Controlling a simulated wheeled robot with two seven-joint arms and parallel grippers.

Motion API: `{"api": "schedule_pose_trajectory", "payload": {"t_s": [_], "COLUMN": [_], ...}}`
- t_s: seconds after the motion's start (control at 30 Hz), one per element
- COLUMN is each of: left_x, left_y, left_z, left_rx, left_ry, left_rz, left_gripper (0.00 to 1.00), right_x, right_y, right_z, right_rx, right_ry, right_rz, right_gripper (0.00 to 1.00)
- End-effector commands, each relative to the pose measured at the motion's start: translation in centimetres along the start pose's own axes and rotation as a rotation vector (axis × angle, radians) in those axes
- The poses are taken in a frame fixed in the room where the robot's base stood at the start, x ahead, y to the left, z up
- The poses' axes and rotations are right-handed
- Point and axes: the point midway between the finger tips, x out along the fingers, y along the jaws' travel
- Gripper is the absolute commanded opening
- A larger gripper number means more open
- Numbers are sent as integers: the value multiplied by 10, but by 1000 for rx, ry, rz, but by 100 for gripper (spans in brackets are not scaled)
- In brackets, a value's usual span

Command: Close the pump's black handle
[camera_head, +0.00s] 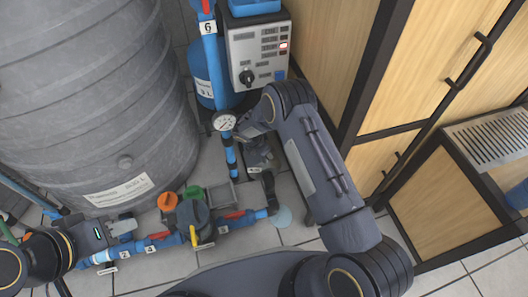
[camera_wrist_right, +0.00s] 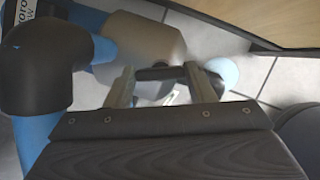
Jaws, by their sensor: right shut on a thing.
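In the right wrist view, my right gripper (camera_wrist_right: 161,82) has its two fingers around the ends of a short black bar, which I take to be the pump's black handle (camera_wrist_right: 160,73). The handle lies across between the fingertips, in front of the grey-beige rounded pump body (camera_wrist_right: 145,40). In the head view my right arm reaches up to the blue pipes, and its wrist hides most of the handle area. My left gripper (camera_head: 120,229) is at the lower left, beside the blue pipe with numbered labels; its finger opening is not clear.
A large grey tank (camera_head: 85,95) fills the left. Blue pipes with colored valves (camera_head: 195,235) run along the floor. Wooden cabinets (camera_head: 430,70) stand at right.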

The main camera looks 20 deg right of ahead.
Motion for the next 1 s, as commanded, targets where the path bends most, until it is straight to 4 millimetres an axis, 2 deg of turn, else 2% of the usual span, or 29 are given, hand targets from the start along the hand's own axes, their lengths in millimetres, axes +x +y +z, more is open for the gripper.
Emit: {"api": "schedule_pose_trajectory", "payload": {"t_s": [0.57, 0.6, 0.73, 1.0], "left_x": [2, 2, 2, 1], "left_y": [-1, -1, -1, -1], "left_z": [1, 1, 1, 1], "left_rx": [0, 0, 0, 0], "left_ry": [0, 0, 0, 0], "left_rz": [0, 0, 0, 0], "left_gripper": [36, 36, 36, 36], "right_x": [1, 1, 0, 0], "right_y": [0, 0, 0, 0], "right_z": [0, 0, 0, 0], "right_rx": [27, 27, 27, 27], "right_ry": [0, 0, 0, 0], "right_rz": [-12, -12, -12, -11], "right_gripper": [26, 54, 71, 71]}}
